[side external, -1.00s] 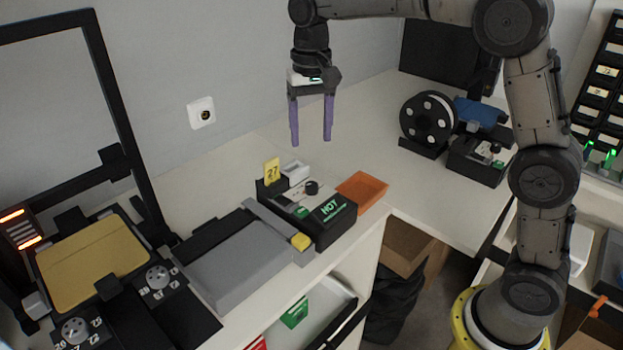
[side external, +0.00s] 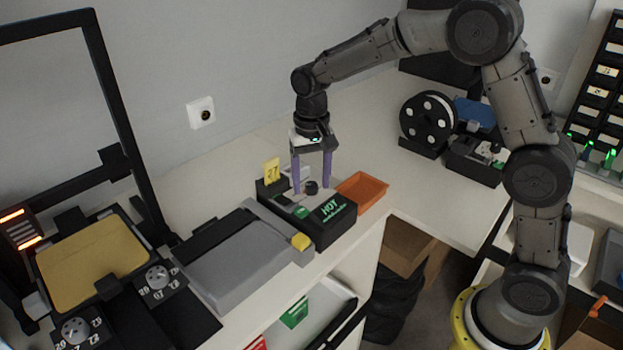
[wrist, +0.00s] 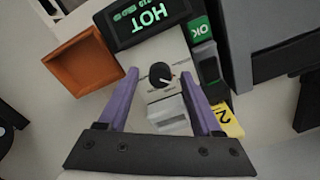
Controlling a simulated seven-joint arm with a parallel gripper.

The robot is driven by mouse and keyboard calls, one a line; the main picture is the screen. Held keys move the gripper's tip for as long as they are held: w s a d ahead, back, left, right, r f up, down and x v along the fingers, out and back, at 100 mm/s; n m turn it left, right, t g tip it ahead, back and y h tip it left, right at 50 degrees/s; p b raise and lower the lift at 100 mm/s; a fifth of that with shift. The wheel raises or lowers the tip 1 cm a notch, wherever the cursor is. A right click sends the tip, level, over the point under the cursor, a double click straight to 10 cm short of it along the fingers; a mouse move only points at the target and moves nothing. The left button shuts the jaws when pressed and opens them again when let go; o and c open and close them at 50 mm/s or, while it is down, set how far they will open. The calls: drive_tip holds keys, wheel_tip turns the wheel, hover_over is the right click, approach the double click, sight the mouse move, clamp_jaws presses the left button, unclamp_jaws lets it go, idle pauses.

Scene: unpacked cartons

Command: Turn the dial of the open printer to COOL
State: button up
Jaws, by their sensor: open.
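The black dial (side external: 311,187) sits on top of a black control box (side external: 322,232) whose green display reads HOT. In the wrist view the dial (wrist: 160,74) is a round black knob with a light pointer mark, on a pale panel beside the HOT display (wrist: 146,20). My gripper (side external: 312,191) is open, with purple fingers pointing down at the dial. In the wrist view the fingers (wrist: 166,76) stand on either side of the dial, apart from it. Whether the fingertips are level with the knob I cannot tell.
An orange tray (side external: 361,192) sits right of the control box. A yellow 27 tag (side external: 271,171) stands just behind it, and a grey flat bed (side external: 240,262) lies to its left. A green OK button (wrist: 200,30) is near one finger. A filament spool (side external: 428,118) stands farther back.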

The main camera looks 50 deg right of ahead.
drive_tip(key=shift+c, duration=0.3)
clamp_jaws()
drive_tip(key=shift+n, duration=0.4)
drive_tip(key=n, duration=0.3)
drive_tip(key=shift+n, duration=0.4)
drive_tip(key=n, duration=0.4)
drive_tip(key=shift+n, duration=0.3)
drive_tip(key=shift+r, duration=0.1)
drive_tip(key=shift+o, duration=0.3)
unclamp_jaws()
